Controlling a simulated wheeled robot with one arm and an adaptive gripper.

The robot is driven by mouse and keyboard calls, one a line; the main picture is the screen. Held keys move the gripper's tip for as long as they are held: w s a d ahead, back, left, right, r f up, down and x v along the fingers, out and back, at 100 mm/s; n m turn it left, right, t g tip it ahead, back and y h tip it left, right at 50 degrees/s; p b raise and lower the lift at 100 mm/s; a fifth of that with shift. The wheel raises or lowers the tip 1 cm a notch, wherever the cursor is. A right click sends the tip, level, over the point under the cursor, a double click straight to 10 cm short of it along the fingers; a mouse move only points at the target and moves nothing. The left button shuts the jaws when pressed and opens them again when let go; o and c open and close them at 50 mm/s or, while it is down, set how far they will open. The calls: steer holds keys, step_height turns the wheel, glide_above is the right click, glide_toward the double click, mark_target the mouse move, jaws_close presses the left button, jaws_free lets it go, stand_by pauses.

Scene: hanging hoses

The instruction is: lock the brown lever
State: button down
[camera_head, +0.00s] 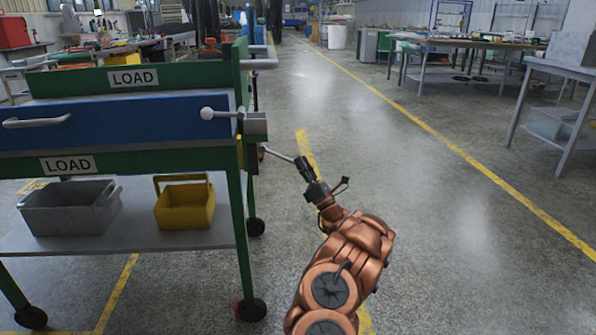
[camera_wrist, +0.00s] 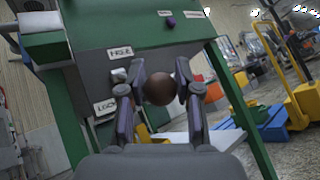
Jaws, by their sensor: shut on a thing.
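The brown lever's round knob (camera_wrist: 160,88) sits between the two fingers of my gripper (camera_wrist: 160,74) in the wrist view. The fingers are shut on it. Behind it, a green panel (camera_wrist: 110,42) on the cart's side carries a FREE label (camera_wrist: 120,52) above a LOCK label (camera_wrist: 105,106). In the head view, a thin grey lever rod (camera_head: 279,156) runs from the cart's right side to my gripper (camera_head: 300,163). There the fingers hide the knob. The lever's pivot is not clear in either view.
The green cart has a blue drawer (camera_head: 120,125), a pale knob (camera_head: 207,113) on its front and a grey handle (camera_head: 262,64) jutting right. Its shelf holds a grey bin (camera_head: 70,211) and a yellow bin (camera_head: 184,207). The floor right of the cart is open.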

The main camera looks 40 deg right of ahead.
steer(key=shift+a+f+m+t+h+b, duration=0.15)
steer(key=shift+f+m+t+h+b, duration=0.2)
steer(key=shift+m+h+b, duration=0.25)
steer(key=shift+w+a+f, duration=0.2)
steer(key=shift+f, duration=0.05)
steer(key=c, duration=0.8)
jaws_free()
steer(key=shift+d+r+h, duration=0.1)
steer(key=shift+r+h, duration=0.05)
steer(key=shift+h, duration=0.15)
steer(key=shift+s, duration=0.2)
steer(key=shift+v, duration=3.6)
steer(key=shift+w, duration=0.15)
